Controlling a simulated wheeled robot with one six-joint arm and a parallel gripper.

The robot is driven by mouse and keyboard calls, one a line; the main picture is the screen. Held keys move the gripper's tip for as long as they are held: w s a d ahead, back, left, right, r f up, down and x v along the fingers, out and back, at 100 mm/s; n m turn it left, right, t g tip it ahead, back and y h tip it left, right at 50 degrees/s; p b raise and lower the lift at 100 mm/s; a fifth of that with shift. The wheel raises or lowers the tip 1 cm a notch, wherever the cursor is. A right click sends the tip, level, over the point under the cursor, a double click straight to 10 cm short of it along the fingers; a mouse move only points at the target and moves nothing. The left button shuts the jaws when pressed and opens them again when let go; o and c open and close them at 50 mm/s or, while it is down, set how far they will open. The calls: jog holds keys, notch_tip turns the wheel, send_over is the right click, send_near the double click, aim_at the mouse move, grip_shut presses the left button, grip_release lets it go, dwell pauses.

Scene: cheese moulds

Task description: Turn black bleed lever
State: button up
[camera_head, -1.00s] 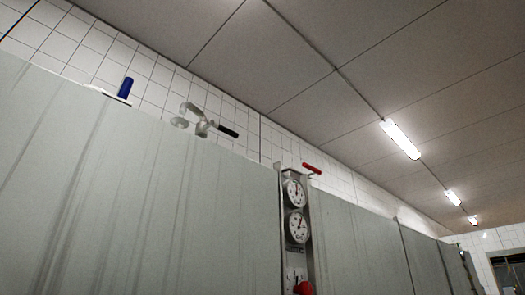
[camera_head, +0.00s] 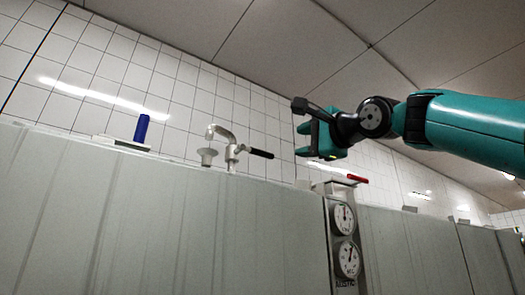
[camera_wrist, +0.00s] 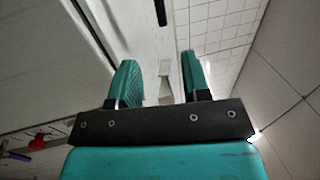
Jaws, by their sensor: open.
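The black bleed lever (camera_head: 261,153) sticks out to the right from a pale metal valve fitting (camera_head: 232,149) on top of the grey-green panel. My gripper (camera_head: 302,139) is to the right of the lever and slightly higher in the head view, apart from it, with nothing between its fingers. In the wrist view my two teal fingers (camera_wrist: 158,68) are spread apart. A small black piece (camera_wrist: 160,12), which looks like the lever's grip, shows beyond them at the top edge.
A blue upright handle (camera_head: 142,128) stands on the panel top at the left. A red lever (camera_head: 356,178) sits above two round gauges (camera_head: 345,238) on a post below my gripper. A white tiled wall (camera_head: 180,85) is behind.

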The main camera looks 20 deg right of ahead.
aim_at(264, 152)
jog(key=p+x, duration=0.4)
jog(key=x, duration=0.4)
jog(key=p+x, duration=0.5)
jog(key=x, duration=0.3)
jog(key=shift+r, duration=0.25)
jog(key=shift+w+a+f+p, duration=0.1)
jog(key=shift+w+a+p, duration=0.1)
jog(key=shift+w+p, duration=0.25)
grip_shut()
